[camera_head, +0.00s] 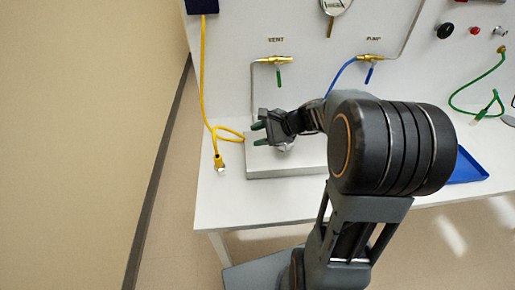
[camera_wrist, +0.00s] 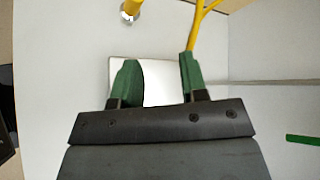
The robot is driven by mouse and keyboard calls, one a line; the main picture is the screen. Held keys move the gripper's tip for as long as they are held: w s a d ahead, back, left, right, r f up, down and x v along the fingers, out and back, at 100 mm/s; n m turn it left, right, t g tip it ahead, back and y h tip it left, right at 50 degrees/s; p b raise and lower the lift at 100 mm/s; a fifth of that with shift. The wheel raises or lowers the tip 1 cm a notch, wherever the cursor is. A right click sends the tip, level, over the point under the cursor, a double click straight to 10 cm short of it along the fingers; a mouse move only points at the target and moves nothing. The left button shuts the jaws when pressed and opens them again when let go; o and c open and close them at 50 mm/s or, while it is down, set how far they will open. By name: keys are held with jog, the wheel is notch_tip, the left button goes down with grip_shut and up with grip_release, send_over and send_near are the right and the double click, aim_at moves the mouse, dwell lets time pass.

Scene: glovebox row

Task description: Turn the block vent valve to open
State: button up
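The vent valve (camera_head: 279,62) is a brass body on the white back panel, under the VENT label. Its green lever (camera_head: 280,78) hangs straight down, across the level brass body. My gripper (camera_head: 257,133) is in front of and below the valve, pointing left, apart from the lever. In the wrist view my gripper (camera_wrist: 158,64) has its two green-padded fingers spread, with nothing between them. A green bar (camera_wrist: 303,140) at the right edge of the wrist view looks like the vent lever.
A yellow cable (camera_head: 204,90) hangs left of my gripper, its plug (camera_head: 219,163) on the white table. A grey plate (camera_head: 262,171) lies below my gripper. Right are the PUMP valve (camera_head: 370,59) with its blue lever, a green cable (camera_head: 486,74) and a blue tray (camera_head: 467,169).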

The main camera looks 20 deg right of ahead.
jog(key=shift+s+a+f+n+g+h+b, duration=0.1)
jog(key=shift+s+a+f+n+g+h, duration=0.15)
jog(key=shift+s+n, duration=0.25)
jog(key=shift+s+a+f+n+g+h+b, duration=0.1)
jog(key=shift+s+a+f+n+g+h, duration=0.15)
jog(key=shift+s+n, duration=0.3)
jog(key=shift+s+a+f+n+g+h+b, duration=0.1)
jog(key=shift+s+a+n+g, duration=0.1)
jog(key=shift+s+a+n, duration=0.3)
jog(key=shift+d+m, duration=0.15)
jog(key=shift+m, duration=0.1)
